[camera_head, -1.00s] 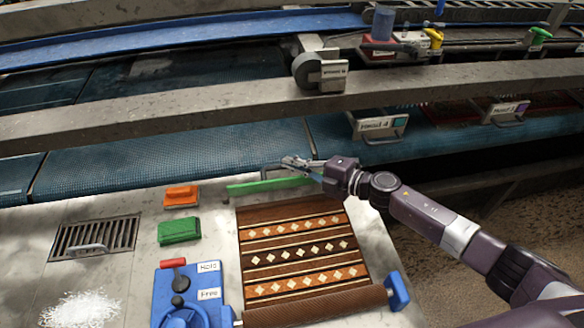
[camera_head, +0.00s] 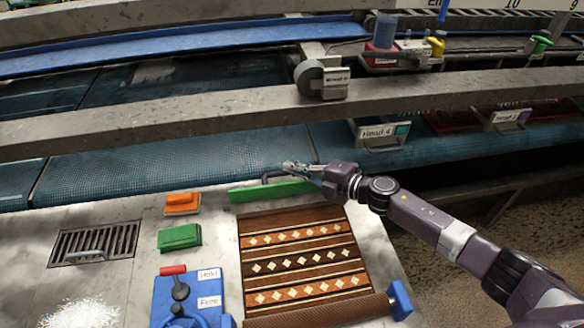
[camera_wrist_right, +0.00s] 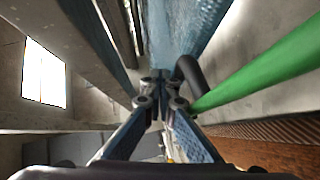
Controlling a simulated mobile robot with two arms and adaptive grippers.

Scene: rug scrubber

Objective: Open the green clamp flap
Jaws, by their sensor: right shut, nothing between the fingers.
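The green clamp flap (camera_head: 272,190) is a long bar across the far edge of the patterned rug (camera_head: 300,250). A grey handle loop (camera_head: 268,177) stands at its far side. My right gripper (camera_head: 288,167) is at the flap's far side, near the handle, with its fingers together and empty. In the right wrist view the closed fingertips (camera_wrist_right: 160,78) are beside the dark curved handle (camera_wrist_right: 188,70), left of the green flap (camera_wrist_right: 265,68). Whether they touch the handle is unclear. My left gripper is not in view.
Left of the rug are an orange brush (camera_head: 182,203), a green block (camera_head: 179,237) and a blue lever panel (camera_head: 190,295). A grey beam (camera_head: 200,110) crosses beyond the blue belt (camera_head: 150,165). A rolled end (camera_head: 320,311) lies at the rug's front.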

